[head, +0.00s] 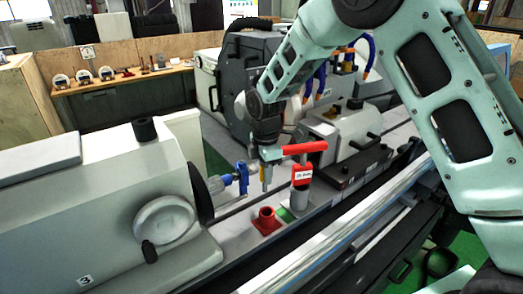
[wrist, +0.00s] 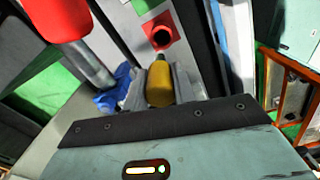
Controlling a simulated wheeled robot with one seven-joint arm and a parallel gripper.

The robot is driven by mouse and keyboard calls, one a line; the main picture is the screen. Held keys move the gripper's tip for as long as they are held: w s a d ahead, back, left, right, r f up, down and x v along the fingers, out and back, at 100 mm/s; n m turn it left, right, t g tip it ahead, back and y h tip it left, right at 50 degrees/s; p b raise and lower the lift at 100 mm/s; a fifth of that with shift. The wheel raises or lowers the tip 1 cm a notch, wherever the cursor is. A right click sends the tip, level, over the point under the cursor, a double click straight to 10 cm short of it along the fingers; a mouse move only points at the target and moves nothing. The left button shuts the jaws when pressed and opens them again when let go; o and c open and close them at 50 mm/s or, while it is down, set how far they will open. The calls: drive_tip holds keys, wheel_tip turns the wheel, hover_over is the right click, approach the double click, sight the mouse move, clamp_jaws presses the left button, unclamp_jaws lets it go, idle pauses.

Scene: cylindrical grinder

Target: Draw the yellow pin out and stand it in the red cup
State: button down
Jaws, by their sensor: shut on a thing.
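My gripper (head: 266,168) is shut on the yellow pin (head: 268,180), which hangs about upright below the fingers. The red cup (head: 266,219) stands open side up on the grey machine bed, below and a little toward the camera from the pin. The pin is above the cup and apart from it.
A red-handled post (head: 302,172) stands close to the right of my gripper. A blue clamp-like part (head: 241,177) is close on the left, by the grey headstock with a handwheel (head: 164,220). A green patch (head: 285,214) lies beside the cup.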

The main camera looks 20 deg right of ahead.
drive_tip(key=shift+s+d+f, duration=0.25)
drive_tip(key=shift+d+f, duration=0.05)
drive_tip(key=shift+f, duration=0.1)
drive_tip(key=shift+f+b, duration=1.8)
drive_tip(key=shift+f, duration=1.1)
drive_tip(key=shift+f+b, duration=1.65)
drive_tip(key=shift+f, duration=1.35)
drive_tip(key=c, duration=1.1)
unclamp_jaws()
drive_tip(key=shift+o, duration=0.2)
wheel_tip(320, 180, up, 16)
drive_tip(key=b, duration=0.4)
drive_tip(key=shift+r, duration=0.75)
drive_tip(key=shift+s+a, duration=0.1)
